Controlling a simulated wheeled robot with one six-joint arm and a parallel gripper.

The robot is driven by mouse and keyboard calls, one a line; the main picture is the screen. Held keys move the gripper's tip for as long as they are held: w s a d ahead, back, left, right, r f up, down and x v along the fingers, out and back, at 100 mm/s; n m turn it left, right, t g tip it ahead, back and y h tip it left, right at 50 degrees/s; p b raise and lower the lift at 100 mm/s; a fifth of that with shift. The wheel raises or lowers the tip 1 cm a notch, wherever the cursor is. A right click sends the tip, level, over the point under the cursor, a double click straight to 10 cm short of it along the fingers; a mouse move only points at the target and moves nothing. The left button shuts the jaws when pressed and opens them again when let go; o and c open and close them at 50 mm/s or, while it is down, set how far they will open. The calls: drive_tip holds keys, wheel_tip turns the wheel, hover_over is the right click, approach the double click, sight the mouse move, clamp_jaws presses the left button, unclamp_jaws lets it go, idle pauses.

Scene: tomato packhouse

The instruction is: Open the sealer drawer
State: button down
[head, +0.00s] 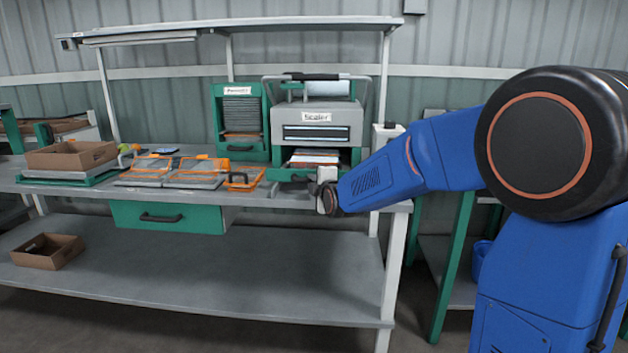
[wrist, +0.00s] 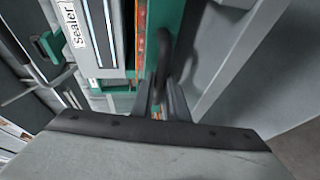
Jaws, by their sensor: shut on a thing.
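The sealer (head: 350,122) is a grey and green machine on the bench, with a "Sealer" label and a dark window; the label also shows in the wrist view (wrist: 72,24). Below the window is an opening with pale and reddish contents. The green drawer front (head: 287,175) shows low on the sealer, partly hidden by my arm. Its dark handle (wrist: 164,62) runs up between my fingers in the wrist view. My gripper (wrist: 160,105) is shut on this handle. In the head view my gripper (head: 327,197) is at the bench's front edge. How far the drawer stands out I cannot tell.
Left of the sealer is a green machine (head: 241,108). Orange-framed trays (head: 185,180) and a cardboard box (head: 70,155) are on the bench. A separate green bench drawer (head: 125,215) is shut below. The lower shelf (head: 220,270) is mostly clear; a white post (head: 396,265) stands near my arm.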

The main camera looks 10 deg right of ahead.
drive_tip(key=s+a, duration=0.3)
drive_tip(key=s, duration=0.6)
drive_tip(key=shift+s, duration=0.2)
drive_tip(key=c, duration=1.7)
unclamp_jaws()
drive_tip(key=shift+c, duration=0.2)
drive_tip(key=shift+s, duration=0.1)
drive_tip(key=s+d+r, duration=0.1)
drive_tip(key=s+r, duration=0.2)
drive_tip(key=s, duration=1.3)
drive_tip(key=shift+s+d, duration=0.25)
drive_tip(key=shift+s, duration=0.15)
